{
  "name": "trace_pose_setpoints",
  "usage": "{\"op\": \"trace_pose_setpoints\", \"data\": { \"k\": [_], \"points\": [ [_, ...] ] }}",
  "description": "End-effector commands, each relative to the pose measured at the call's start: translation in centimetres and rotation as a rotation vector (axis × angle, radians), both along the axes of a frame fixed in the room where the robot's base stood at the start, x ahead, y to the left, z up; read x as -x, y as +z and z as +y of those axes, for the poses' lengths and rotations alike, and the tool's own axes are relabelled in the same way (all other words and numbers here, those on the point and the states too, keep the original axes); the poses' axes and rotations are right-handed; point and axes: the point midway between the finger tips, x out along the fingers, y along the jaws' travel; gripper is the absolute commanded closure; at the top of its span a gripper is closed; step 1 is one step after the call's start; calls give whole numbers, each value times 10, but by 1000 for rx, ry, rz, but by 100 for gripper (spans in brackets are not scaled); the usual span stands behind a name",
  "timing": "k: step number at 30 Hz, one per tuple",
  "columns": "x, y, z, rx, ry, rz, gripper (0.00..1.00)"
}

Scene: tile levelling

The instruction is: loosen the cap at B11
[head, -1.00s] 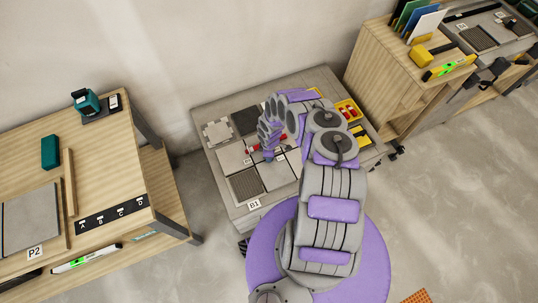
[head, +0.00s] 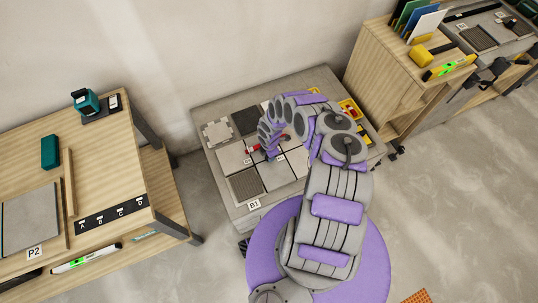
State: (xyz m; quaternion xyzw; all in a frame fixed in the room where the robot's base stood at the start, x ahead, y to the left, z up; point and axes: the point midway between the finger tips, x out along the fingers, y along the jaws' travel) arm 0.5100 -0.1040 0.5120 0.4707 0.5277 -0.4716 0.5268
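The tile bench (head: 224,193) with the B1 label (head: 254,204) stands in the middle, with grey, dark and ribbed tiles on its top. My gripper (head: 266,156) is low over the joint area between the light tiles, pointing down. A small red piece (head: 256,148) shows right beside my gripper's tip, partly hidden by it. I cannot tell whether the gripper touches it or is around it. No readable B11 mark shows. My arm hides the right part of the bench top. The fingers are too small to tell open from shut.
A wooden table (head: 105,160) at left bears a teal tool (head: 86,101), a teal block (head: 50,152) and a black A–D strip (head: 111,213). Yellow bins (head: 350,109) sit at the bench's right edge. A wooden shelf (head: 385,75) stands right. Floor at lower right is mostly clear.

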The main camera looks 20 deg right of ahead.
Motion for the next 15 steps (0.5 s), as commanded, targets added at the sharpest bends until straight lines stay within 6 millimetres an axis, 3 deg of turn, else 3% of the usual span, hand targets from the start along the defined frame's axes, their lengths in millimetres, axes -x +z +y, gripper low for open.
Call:
{"op": "trace_pose_setpoints", "data": {
  "k": [12,13,15],
  "points": [
    [-3,2,-2,2,6,-7,98],
    [-3,2,-2,2,6,-7,66],
    [-3,1,-2,2,6,-7,60]
  ]
}}
